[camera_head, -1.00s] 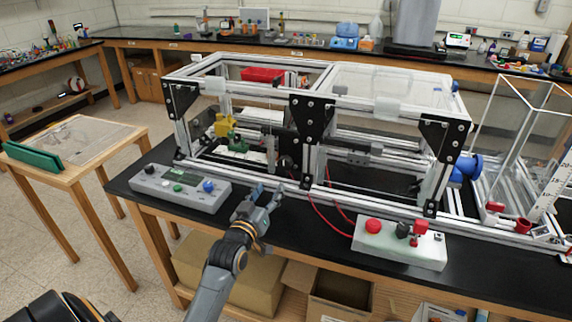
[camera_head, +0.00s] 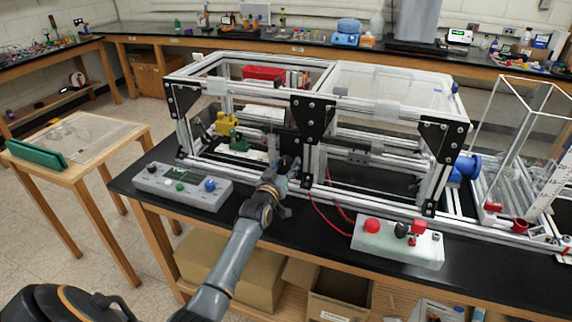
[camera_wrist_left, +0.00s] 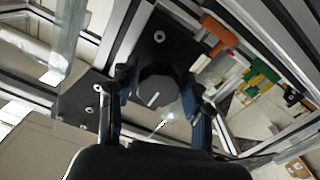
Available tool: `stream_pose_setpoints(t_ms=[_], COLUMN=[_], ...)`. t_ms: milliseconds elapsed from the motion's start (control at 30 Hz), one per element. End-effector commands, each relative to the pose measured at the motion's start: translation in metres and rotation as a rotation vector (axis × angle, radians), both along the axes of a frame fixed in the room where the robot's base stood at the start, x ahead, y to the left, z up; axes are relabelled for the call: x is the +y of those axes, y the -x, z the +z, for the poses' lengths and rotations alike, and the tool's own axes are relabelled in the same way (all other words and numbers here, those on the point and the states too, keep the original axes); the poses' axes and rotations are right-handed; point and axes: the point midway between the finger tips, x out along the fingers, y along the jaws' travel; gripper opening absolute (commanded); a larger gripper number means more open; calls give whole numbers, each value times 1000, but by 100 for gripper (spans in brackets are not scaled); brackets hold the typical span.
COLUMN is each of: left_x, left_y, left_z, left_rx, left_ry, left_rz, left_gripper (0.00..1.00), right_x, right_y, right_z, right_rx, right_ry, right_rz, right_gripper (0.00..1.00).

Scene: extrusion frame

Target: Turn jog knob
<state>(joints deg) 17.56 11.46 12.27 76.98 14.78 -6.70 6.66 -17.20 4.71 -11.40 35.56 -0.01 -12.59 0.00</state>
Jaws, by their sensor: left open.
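A dark round knob with a white pointer line (camera_wrist_left: 156,86) sits on a black plate of the extrusion frame, in the middle of the left wrist view. I take it to be the jog knob. My left gripper (camera_wrist_left: 157,104) is open, with one blue-tipped finger to each side of the knob. Whether the fingers touch it I cannot tell. In the head view the left gripper (camera_head: 284,172) is at the front of the frame, near its middle post, and hides the knob. My right gripper is not in view.
The aluminium extrusion frame (camera_head: 388,196) stands on the black bench. A grey control box (camera_head: 165,190) is left of my arm, and a white box with a red button (camera_head: 372,225) is on the right. Red cables run beside the gripper.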

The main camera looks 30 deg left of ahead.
Motion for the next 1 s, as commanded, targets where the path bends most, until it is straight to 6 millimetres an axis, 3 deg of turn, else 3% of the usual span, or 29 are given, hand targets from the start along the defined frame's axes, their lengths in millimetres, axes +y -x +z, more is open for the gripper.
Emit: stream_pose_setpoints(t_ms=[200, 400, 567, 800, 1000], left_x=[0, 0, 0, -2, -1], left_y=[0, 0, 0, -1, -1], left_z=[0, 0, 0, 0, 0], left_rx=[0, 0, -13, -88, -97], left_ry=[0, 0, 53, 369, 407], left_rz=[0, 0, 0, 0, 0], left_gripper=[49, 9, 8, 8, 8], right_x=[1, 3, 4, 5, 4], right_y=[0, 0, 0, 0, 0], right_z=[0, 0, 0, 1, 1], right_rx=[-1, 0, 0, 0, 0], right_ry=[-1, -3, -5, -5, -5], right_rz=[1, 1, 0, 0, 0], right_gripper=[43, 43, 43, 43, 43])
